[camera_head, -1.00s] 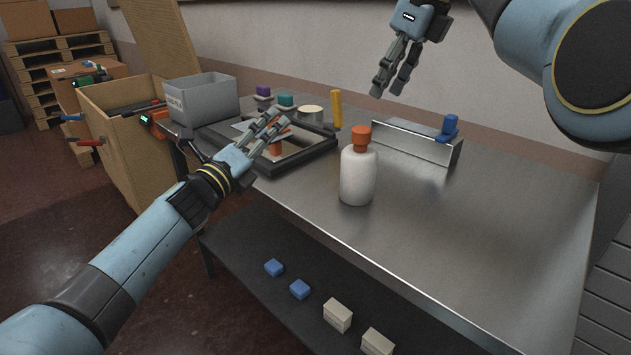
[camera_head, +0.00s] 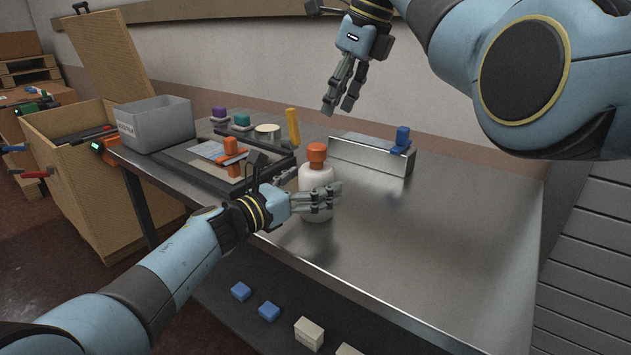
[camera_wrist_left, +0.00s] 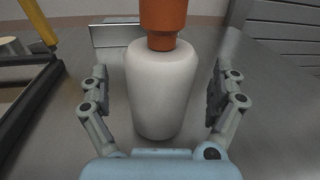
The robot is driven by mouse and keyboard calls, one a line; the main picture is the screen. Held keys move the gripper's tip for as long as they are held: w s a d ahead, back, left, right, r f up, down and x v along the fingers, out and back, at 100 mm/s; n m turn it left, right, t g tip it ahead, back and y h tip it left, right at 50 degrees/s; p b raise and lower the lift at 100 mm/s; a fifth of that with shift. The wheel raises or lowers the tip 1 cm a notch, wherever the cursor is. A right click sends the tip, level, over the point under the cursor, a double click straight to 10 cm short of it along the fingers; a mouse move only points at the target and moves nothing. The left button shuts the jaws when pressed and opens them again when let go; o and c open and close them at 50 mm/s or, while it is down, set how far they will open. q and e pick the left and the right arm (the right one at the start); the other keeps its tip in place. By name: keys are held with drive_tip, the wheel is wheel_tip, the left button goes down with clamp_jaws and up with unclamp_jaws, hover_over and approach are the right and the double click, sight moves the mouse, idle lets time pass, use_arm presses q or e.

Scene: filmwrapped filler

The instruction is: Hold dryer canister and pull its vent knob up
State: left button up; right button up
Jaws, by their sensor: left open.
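The dryer canister is a white bottle-shaped body (camera_head: 318,177) with an orange vent knob (camera_head: 317,153) on top. It stands upright on the metal table. In the left wrist view the white body (camera_wrist_left: 160,85) is centred between the fingers, with the orange knob (camera_wrist_left: 163,22) above it. My left gripper (camera_head: 308,190) is open, with one finger on each side of the body; gaps show on both sides in the wrist view (camera_wrist_left: 160,95). My right gripper (camera_head: 338,103) hangs empty above the back of the table, its fingers apart and pointing down, away from the canister.
A metal bracket (camera_head: 360,155) with a blue piece (camera_head: 402,138) stands behind the canister. A black frame (camera_head: 215,180) with an orange handle (camera_head: 231,152) lies left of it, near a yellow upright handle (camera_head: 293,127) and a grey bin (camera_head: 155,123). The table's right side is clear.

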use_arm(q)
drive_tip(key=shift+x, duration=0.9)
drive_tip(key=shift+c, duration=0.4)
